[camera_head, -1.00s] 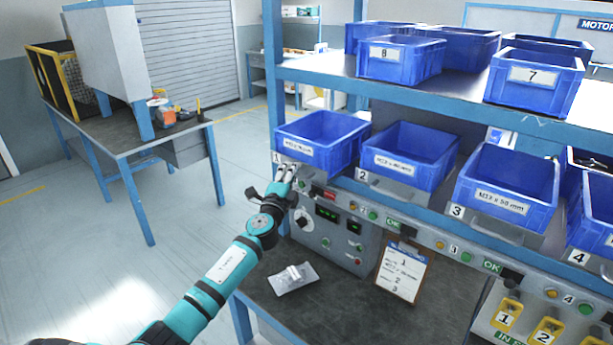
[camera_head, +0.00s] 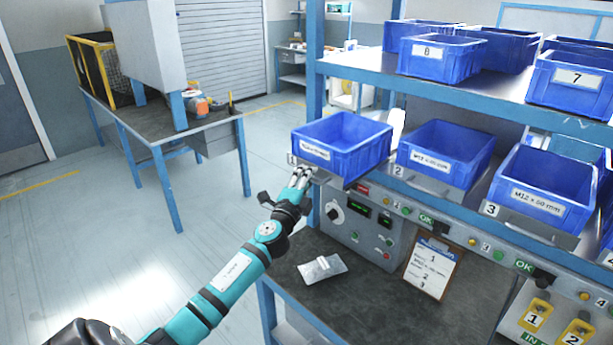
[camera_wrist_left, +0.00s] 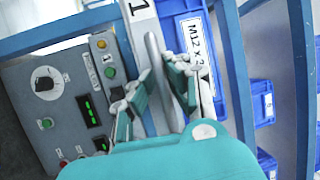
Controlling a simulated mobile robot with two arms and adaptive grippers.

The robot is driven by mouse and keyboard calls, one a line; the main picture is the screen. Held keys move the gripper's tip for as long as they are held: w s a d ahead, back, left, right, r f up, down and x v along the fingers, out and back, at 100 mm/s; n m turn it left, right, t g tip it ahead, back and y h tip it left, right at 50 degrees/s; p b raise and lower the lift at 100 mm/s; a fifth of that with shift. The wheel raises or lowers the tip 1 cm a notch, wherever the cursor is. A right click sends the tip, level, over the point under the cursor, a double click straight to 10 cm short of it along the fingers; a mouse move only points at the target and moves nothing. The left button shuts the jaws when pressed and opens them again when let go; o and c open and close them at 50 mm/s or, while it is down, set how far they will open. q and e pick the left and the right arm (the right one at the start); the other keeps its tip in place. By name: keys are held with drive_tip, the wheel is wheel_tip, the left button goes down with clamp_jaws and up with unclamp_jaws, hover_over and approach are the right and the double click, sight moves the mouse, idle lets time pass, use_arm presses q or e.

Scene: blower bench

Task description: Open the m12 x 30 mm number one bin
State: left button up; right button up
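The number one bin (camera_head: 338,148) is a blue open-topped box at the left end of the lower shelf row. It sits further forward than bin 2 beside it. Its white label is blurred in the head view; in the wrist view the bin's label (camera_wrist_left: 196,50) reads "M12 x" and the rest is hidden. My left gripper (camera_head: 303,176) is at the bin's front, below the label. In the left wrist view its fingers (camera_wrist_left: 160,92) lie on both sides of a grey bar handle (camera_wrist_left: 154,62) and appear shut on it. My right gripper is out of view.
Bin 2 (camera_head: 445,155) and bin 3 (camera_head: 545,190) stand to the right. A control panel (camera_head: 360,226) with knob and buttons is below. A clipboard (camera_head: 431,268) and a small clear bag (camera_head: 322,268) are lower down. The floor at left is clear.

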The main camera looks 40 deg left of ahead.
use_arm(q)
drive_tip(key=o, duration=0.4)
drive_tip(key=shift+c, duration=0.2)
drive_tip(key=v, duration=1.2)
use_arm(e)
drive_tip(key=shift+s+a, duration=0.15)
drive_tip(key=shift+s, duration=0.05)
